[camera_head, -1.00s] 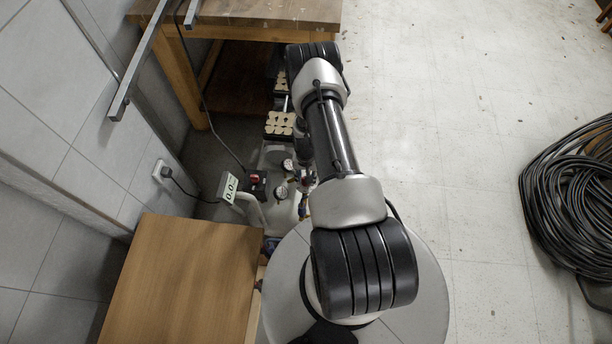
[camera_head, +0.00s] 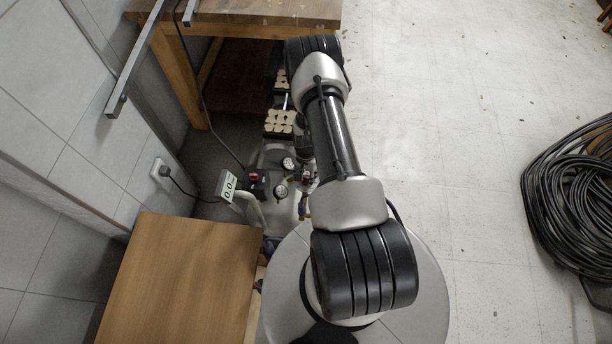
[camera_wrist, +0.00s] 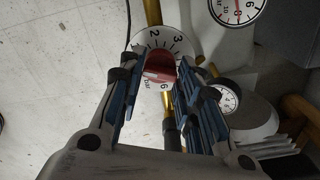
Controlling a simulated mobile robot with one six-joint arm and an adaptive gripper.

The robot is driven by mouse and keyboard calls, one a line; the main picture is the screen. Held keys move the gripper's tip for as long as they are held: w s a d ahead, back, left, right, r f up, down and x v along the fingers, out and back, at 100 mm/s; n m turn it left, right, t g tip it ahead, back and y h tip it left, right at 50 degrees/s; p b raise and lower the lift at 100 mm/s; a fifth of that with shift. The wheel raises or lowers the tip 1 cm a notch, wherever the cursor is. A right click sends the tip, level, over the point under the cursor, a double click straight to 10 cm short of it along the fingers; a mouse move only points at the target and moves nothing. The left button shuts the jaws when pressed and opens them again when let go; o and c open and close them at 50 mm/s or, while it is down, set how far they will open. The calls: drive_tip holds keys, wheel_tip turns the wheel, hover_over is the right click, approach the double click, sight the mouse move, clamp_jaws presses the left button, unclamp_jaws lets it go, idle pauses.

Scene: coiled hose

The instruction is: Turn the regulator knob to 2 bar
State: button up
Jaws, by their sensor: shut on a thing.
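The red regulator knob (camera_wrist: 161,64) sits on a white round dial (camera_wrist: 165,43) in the wrist view. The numerals 2, 3 and 6 and the word bar show around it. My gripper (camera_wrist: 157,70) has its two blue-padded fingers on either side of the knob and is shut on it. A white mark shows on the knob's near side, toward the lower left. I cannot tell exactly which value it meets. In the head view my arm hides the knob and gripper.
The compressor (camera_head: 278,211) stands beside my base, with gauges on it. A wooden box (camera_head: 180,280) is at lower left and a workbench (camera_head: 250,12) at the back. A coiled black hose (camera_head: 575,200) lies right; the floor between is clear.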

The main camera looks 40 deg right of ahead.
sight(306, 177)
drive_tip(key=m+b, duration=0.2)
drive_tip(key=m, duration=0.4)
drive_tip(key=shift+m, duration=0.3)
drive_tip(key=m+b, duration=0.1)
drive_tip(key=m, duration=0.5)
drive_tip(key=shift+m, duration=0.3)
drive_tip(key=o, duration=1)
drive_tip(key=shift+o, duration=0.2)
drive_tip(key=shift+r, duration=0.1)
wheel_tip(306, 177, up, 12)
